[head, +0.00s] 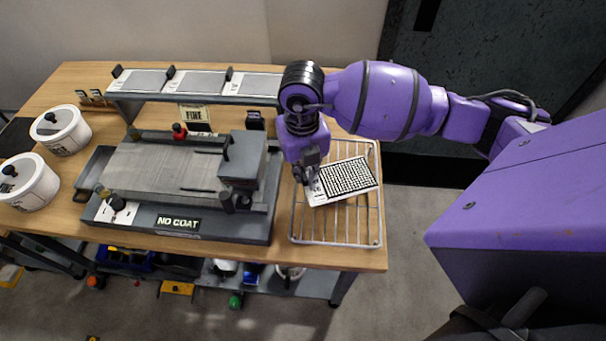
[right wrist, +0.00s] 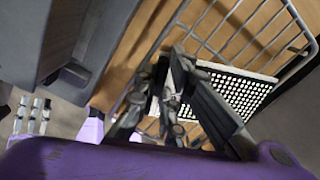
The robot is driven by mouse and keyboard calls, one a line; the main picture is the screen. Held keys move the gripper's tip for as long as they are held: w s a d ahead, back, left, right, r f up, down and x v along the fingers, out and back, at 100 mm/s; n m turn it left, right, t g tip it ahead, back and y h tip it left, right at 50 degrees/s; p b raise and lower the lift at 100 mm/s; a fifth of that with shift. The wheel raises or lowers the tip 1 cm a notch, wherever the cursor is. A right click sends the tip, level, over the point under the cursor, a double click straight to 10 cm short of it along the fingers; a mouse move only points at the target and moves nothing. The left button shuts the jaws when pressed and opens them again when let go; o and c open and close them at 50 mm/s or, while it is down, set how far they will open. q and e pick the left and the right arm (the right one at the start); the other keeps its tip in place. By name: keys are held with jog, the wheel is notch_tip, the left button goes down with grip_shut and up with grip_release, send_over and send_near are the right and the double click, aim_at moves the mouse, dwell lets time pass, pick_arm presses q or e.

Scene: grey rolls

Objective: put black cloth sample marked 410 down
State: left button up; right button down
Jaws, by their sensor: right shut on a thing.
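The black cloth sample (head: 348,177) is a flat card with a black, white-dotted face and a white end; it also shows in the right wrist view (right wrist: 238,90). Its 410 mark is too small to read. My right gripper (head: 308,180) is shut on the sample's white left end, and it also shows in the right wrist view (right wrist: 172,112). The sample is over the upper half of the wire rack (head: 336,243), roughly flat and slightly turned. I cannot tell whether it touches the wires. My left gripper is not in view.
A coating machine marked NO COAT (head: 178,223) stands left of the rack. Two white lidded pots (head: 30,185) are at the far left. The rack's lower half is free, near the table's right edge.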

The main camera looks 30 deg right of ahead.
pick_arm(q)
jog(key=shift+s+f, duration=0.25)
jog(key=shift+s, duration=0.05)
pick_arm(e)
jog(key=shift+f, duration=0.85)
jog(key=shift+f, duration=0.1)
jog(key=c, duration=1.8)
grip_release()
jog(key=shift+c, duration=0.2)
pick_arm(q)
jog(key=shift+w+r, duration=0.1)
pick_arm(e)
jog(key=shift+r, duration=0.25)
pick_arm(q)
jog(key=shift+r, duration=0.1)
pick_arm(e)
notch_tip(320, 180, up, 12)
jog(key=shift+f, duration=0.15)
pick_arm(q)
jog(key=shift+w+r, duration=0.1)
pick_arm(e)
jog(key=shift+a, duration=0.1)
